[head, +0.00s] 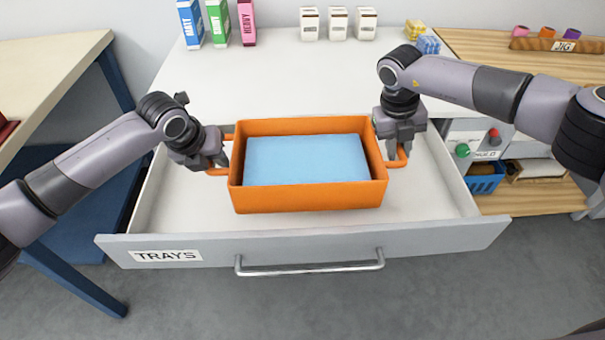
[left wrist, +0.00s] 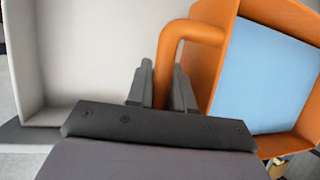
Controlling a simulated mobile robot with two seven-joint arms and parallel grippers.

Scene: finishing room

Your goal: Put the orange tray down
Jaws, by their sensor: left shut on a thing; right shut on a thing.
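The orange tray (head: 308,201) has a light blue bottom and a handle at each end. It is inside or just above the open drawer (head: 430,233) labelled TRAYS; I cannot tell whether it touches the drawer floor. My left gripper (head: 219,164) is shut on the tray's left handle. In the left wrist view, the fingers (left wrist: 163,88) stand on both sides of the orange handle (left wrist: 185,32), with the tray wall (left wrist: 217,55) beside it. My right gripper (head: 401,148) is shut on the right handle. The tray looks about level.
The white worktop (head: 280,85) behind the drawer has clear room in its middle. Coloured boxes (head: 218,20), white cartons (head: 338,24) and small yellow and blue items (head: 428,44) stand at its back. A wooden surface (head: 480,45) lies right, another table (head: 45,60) left.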

